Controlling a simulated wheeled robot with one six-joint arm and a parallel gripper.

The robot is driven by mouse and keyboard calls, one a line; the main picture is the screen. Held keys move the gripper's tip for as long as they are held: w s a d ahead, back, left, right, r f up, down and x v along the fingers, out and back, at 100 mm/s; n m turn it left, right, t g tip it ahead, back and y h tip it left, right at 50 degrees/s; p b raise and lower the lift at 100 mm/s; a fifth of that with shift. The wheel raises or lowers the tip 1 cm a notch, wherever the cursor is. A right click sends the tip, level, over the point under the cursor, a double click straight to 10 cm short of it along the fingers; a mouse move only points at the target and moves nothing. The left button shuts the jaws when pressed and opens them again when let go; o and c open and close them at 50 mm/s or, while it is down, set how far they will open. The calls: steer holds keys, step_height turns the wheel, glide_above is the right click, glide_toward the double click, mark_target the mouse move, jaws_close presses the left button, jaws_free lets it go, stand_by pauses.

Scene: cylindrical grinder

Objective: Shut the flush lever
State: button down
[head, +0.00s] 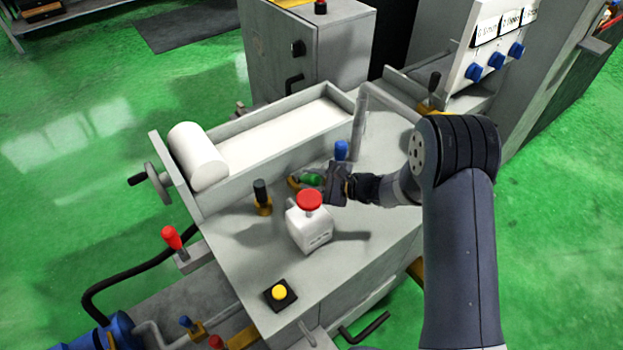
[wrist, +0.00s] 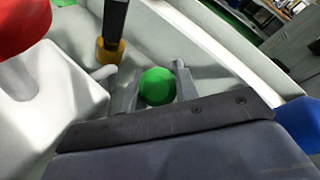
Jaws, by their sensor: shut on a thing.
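A lever with a green handle (head: 311,179) lies low over the grey machine top, its brass-coloured base at its left end. No label shows that names it the flush lever. My gripper (head: 325,183) reaches in from the right and is shut on the green handle. In the wrist view the handle's round green end (wrist: 157,86) sits between my two fingers (wrist: 155,92). The fingers hide part of the handle, and its exact angle is hard to tell.
A white box with a red mushroom button (head: 309,200) stands close in front of my gripper. A black-handled lever (head: 261,192) stands upright to the left, and a blue handle (head: 341,150) is just behind. A white trough (head: 280,137) runs along the back.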

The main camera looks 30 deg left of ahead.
steer(key=shift+a+r+p, duration=0.15)
steer(key=shift+r+p, duration=0.15)
steer(key=shift+p, duration=0.05)
steer(key=shift+w+a+r+h+p, duration=0.2)
steer(key=shift+h+p, duration=0.15)
steer(key=shift+h, duration=0.35)
steer(key=shift+f, duration=0.1)
steer(key=c, duration=1.4)
jaws_free()
steer(key=shift+o, duration=0.2)
steer(key=shift+d, duration=0.1)
steer(key=b+v, duration=0.1)
steer(key=v, duration=0.9)
steer(key=shift+d, duration=0.3)
